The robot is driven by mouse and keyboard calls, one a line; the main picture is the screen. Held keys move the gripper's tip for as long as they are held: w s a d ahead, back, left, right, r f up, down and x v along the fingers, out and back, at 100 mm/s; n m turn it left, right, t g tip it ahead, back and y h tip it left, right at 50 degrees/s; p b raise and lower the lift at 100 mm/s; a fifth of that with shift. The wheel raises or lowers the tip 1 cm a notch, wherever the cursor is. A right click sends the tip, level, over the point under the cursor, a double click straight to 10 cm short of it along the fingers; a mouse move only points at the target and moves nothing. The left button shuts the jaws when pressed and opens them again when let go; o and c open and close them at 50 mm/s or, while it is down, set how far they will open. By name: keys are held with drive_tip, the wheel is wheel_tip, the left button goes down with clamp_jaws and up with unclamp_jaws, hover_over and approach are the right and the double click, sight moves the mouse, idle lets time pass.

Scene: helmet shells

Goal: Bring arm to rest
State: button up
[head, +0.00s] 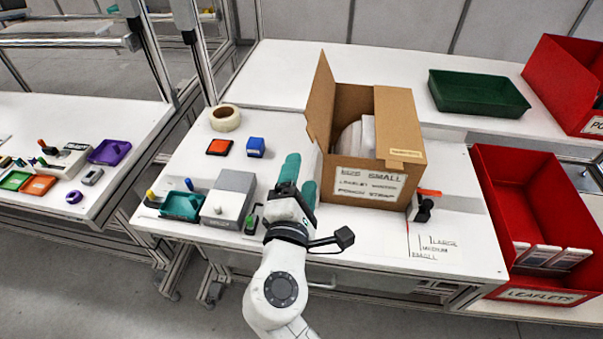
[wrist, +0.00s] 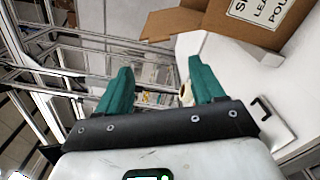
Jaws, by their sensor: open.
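My white arm reaches up from the bottom of the head view. My gripper (head: 300,168) has teal fingers and is in front of the left side of the open cardboard box. In the wrist view my gripper (wrist: 160,82) shows its two teal fingers spread wide with nothing between them. The cardboard box (head: 365,185) has its flaps up, a label marked SMALL, and white contents inside. The box (wrist: 200,22) also shows at the top right of the wrist view, apart from the fingers.
A grey device (head: 228,198), a teal tray (head: 182,206), an orange pad (head: 219,147), a blue block (head: 255,147) and a tape roll (head: 225,118) lie left of my gripper. A red leaflets bin (head: 500,180) is right; a green tray (head: 478,93) is behind.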

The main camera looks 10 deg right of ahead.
idle(0.3)
drive_tip(key=s+d+f+m+g, duration=0.45)
drive_tip(key=d+f, duration=0.25)
drive_tip(key=d, duration=0.2)
drive_tip(key=s+d+f+m+g, duration=0.4)
drive_tip(key=s+d+f+m, duration=0.15)
drive_tip(key=d+f, duration=0.2)
drive_tip(key=s+d+f+m+g+y, duration=0.2)
drive_tip(key=s+f+m+g, duration=0.2)
drive_tip(key=s, duration=0.6)
drive_tip(key=s+d+f+m+g+y, duration=0.3)
drive_tip(key=s+f+m, duration=0.1)
drive_tip(key=s, duration=0.7)
drive_tip(key=shift+f+m+g, duration=0.3)
drive_tip(key=shift+m+g, duration=0.05)
drive_tip(key=shift+m, duration=0.45)
